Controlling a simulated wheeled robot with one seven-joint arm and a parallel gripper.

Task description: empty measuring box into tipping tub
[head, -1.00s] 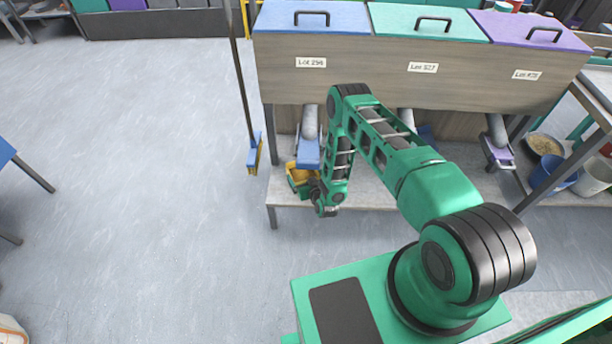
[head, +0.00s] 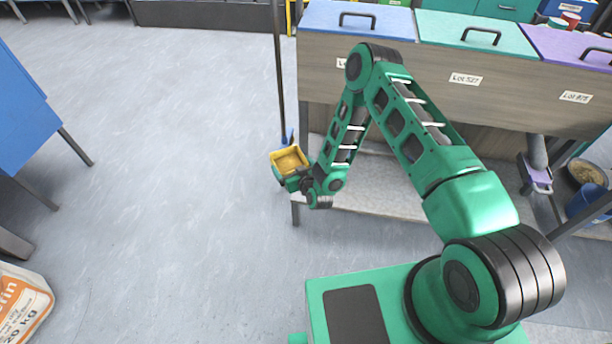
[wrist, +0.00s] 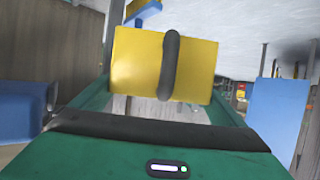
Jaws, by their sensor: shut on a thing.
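The measuring box (head: 290,160) is a yellow open-topped box at the end of my arm, left of the dispensing bench, with something pale yellow inside. It looks roughly upright in the head view. My gripper (head: 296,181) is shut on it. In the wrist view the box's yellow wall (wrist: 140,68) and its dark upright handle fill the middle, just beyond my green gripper (wrist: 160,112). I cannot make out a tipping tub in these frames.
The bench with blue, green and purple lids (head: 466,40) stands at the right. A broom (head: 280,80) stands behind the box. A blue panel (head: 22,115) on legs is at the left, a white sack (head: 20,305) at lower left. The floor between is clear.

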